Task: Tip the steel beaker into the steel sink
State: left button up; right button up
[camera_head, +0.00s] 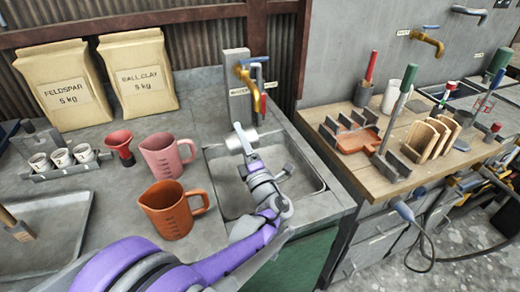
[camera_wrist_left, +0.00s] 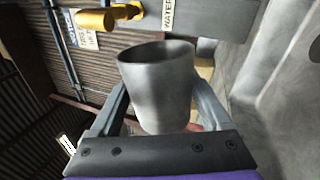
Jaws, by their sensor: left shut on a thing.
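The steel beaker (camera_wrist_left: 157,90) is between the two fingers of my left gripper (camera_wrist_left: 160,112) in the left wrist view, with its rim facing away from the palm plate. In the head view the beaker (camera_head: 236,144) is small, looks tipped on its side, and is partly covered by the gripper (camera_head: 243,136). It is at the back of the steel sink (camera_head: 318,182), below the tap. My left arm crosses the sink and hides part of its basin. What the beaker holds cannot be seen. My right gripper is not in view.
A yellow tap (camera_head: 246,80) on a grey post stands close behind the beaker. An orange jug (camera_head: 168,212), a pink jug (camera_head: 165,158) and a red funnel cup (camera_head: 121,146) stand left of the sink. A wooden bench (camera_head: 400,180) with tools is at the right.

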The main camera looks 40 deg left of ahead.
pick_arm(q)
jog(key=n, duration=0.1)
jog(key=n+g, duration=0.1)
jog(key=n, duration=0.1)
jog(key=shift+s+a+r+g+p, duration=0.1)
jog(key=shift+s+r+g+p, duration=0.1)
jog(key=shift+r+g+p, duration=0.15)
jog(key=shift+n, duration=0.3)
jog(key=n+g+p, duration=0.1)
jog(key=n, duration=0.1)
jog(key=n+g, duration=0.1)
jog(key=n, duration=0.2)
jog(key=shift+r+n+p, duration=0.3)
jog(key=shift+r+p, duration=0.05)
jog(key=shift+r, duration=0.05)
jog(key=shift+s+f+n, duration=0.1)
jog(key=shift+f+n, duration=0.05)
jog(key=shift+n, duration=0.15)
jog(key=n, duration=0.2)
jog(key=n+g+h+p, duration=0.1)
jog(key=n, duration=0.1)
jog(key=shift+w+g, duration=0.25)
jog(key=shift+w, duration=0.1)
jog(key=shift+f+n+p, duration=0.15)
jog(key=shift+n+p, duration=0.15)
jog(key=shift+n, duration=0.3)
jog(key=shift+f, duration=0.15)
